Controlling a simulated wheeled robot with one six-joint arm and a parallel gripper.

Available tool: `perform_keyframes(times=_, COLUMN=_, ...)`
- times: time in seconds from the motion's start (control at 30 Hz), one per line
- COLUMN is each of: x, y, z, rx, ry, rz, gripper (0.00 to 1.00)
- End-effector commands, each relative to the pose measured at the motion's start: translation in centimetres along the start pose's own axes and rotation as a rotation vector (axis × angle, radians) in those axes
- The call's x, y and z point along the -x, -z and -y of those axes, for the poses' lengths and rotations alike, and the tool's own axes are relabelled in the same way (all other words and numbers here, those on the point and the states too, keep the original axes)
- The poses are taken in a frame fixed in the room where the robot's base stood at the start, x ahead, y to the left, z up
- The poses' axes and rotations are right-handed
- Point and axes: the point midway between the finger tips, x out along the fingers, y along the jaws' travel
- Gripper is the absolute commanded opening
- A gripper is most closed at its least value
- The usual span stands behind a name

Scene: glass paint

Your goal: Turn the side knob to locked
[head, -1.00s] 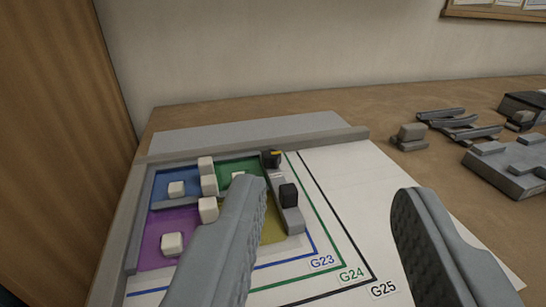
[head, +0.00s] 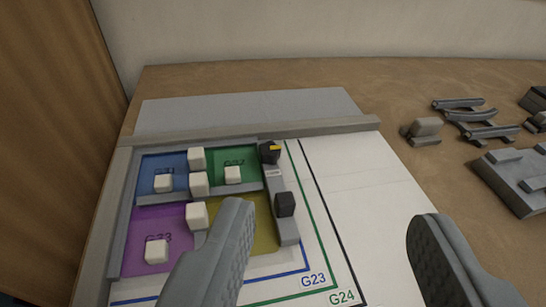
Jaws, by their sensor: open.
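In the head view, a grey side rail (head: 273,187) runs along the right edge of the coloured panel. A black knob with a yellow mark (head: 270,152) sits at its far end. A second black knob (head: 285,204) sits nearer to me on the rail. A small pale label lies between them, too small to read. My gripper (head: 335,222) is open and empty, with its fingers wide apart. Its left finger is over the panel's near right part and hides some of it. Neither finger touches a knob, as far as I can see.
The panel has blue (head: 155,182), green (head: 240,170), purple (head: 150,235) and yellow (head: 262,232) fields with several white blocks. A white sheet with outlines (head: 365,205) lies under it. Grey fixtures (head: 515,180) stand at the right. A wooden wall (head: 50,90) is at the left.

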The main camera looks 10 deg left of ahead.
Motion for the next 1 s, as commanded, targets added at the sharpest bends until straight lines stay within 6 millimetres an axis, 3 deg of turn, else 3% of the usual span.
perform_keyframes(times=0.4, x=-6.7, y=3.5, z=0.6, rx=0.159, ry=0.082, rz=0.342, gripper=0.51)
perform_keyframes(times=1.0, x=-15.1, y=6.5, z=2.1, rx=0.381, ry=0.284, rz=0.811, gripper=0.51)
